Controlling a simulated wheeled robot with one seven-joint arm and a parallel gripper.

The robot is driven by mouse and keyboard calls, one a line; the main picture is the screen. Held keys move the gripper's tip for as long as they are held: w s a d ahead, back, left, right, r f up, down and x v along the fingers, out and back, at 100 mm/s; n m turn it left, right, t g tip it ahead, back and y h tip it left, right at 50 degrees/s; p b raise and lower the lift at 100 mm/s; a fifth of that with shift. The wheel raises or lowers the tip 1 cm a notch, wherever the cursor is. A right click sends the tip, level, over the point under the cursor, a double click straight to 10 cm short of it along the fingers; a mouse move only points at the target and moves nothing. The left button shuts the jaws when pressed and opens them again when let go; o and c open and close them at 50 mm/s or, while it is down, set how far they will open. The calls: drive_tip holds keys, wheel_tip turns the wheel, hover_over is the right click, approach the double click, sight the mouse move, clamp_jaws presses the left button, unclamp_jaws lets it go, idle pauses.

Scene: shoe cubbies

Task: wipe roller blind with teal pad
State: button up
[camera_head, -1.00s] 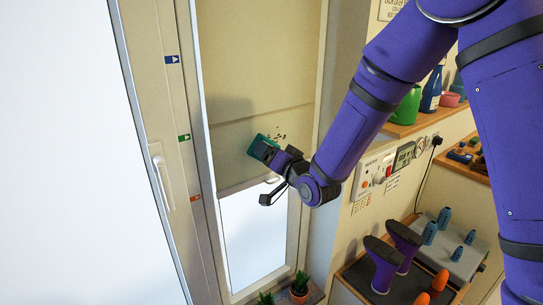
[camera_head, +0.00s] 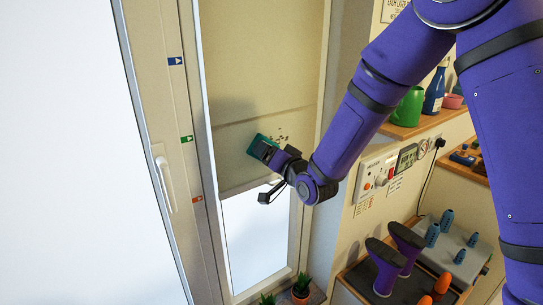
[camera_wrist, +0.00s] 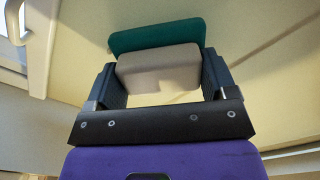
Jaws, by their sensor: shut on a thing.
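The roller blind (camera_head: 260,60) is a beige sheet drawn part way down the window frame, with a crosswise seam and its lower edge above a bright pane. Small dark specks (camera_head: 281,139) mark it near the seam. My gripper (camera_head: 265,150) is shut on the teal pad (camera_head: 257,141), which is at the blind's surface, just left of the specks; I cannot tell whether it touches. In the wrist view, the fingers clamp the pad's grey block (camera_wrist: 160,68), with the teal face (camera_wrist: 157,36) beyond it.
Potted plants (camera_head: 301,288) stand on the sill below. A window handle (camera_head: 163,183) is at left.

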drive_tip(key=shift+w+a, duration=0.1)
drive_tip(key=shift+w, duration=0.1)
drive_tip(key=shift+w+d, duration=0.45)
drive_tip(key=shift+d, duration=0.3)
drive_tip(key=shift+w+d, duration=0.4)
drive_tip(key=shift+d, duration=0.35)
drive_tip(key=shift+w+d, duration=0.7)
drive_tip(key=shift+d, duration=0.25)
drive_tip(key=shift+w+d, duration=0.7)
drive_tip(key=shift+d, duration=0.3)
drive_tip(key=shift+w+d, duration=0.7)
drive_tip(key=shift+d, duration=0.25)
drive_tip(key=shift+a, duration=0.1)
